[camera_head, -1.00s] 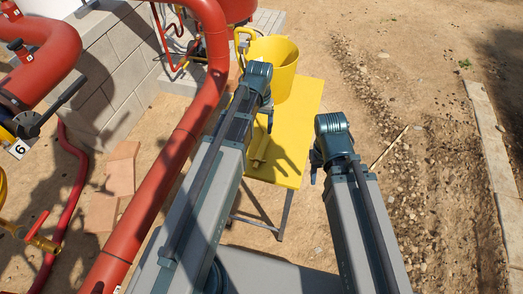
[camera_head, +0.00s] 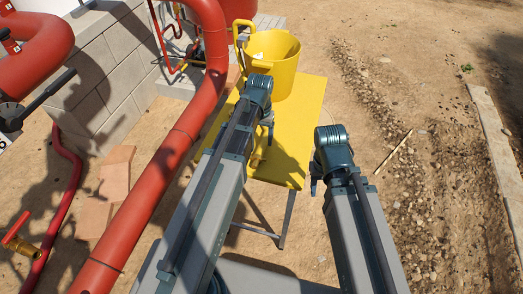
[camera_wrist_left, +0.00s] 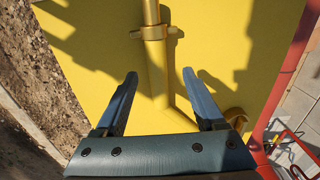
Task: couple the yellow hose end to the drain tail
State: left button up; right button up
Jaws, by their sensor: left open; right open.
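The yellow hose end (camera_wrist_left: 153,34), with a lugged coupling, lies on the yellow table (camera_wrist_left: 90,70). In the head view it is partly hidden by my left arm (camera_head: 257,160). My left gripper (camera_wrist_left: 160,74) is open above the table, its fingers on either side of the hose line, with nothing held. In the head view my left gripper (camera_head: 268,120) is over the table. My right gripper (camera_head: 315,183) is right of the table, open and empty. A brass fitting with a red lever (camera_head: 20,238) is at the lower left; I cannot tell whether it is the drain tail.
A yellow bucket (camera_head: 272,65) stands at the table's far end. A thick red pipe (camera_head: 150,190) runs along the table's left side. A block wall (camera_head: 115,75) and a red hose (camera_head: 62,210) are further left. Open dirt lies to the right.

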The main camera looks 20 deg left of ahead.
aim_at(262, 146)
pick_arm(q)
jog(key=f+b, duration=0.4)
jog(key=f, duration=0.1)
jog(key=shift+d, duration=0.25)
jog(key=shift+r, duration=0.15)
grip_shut()
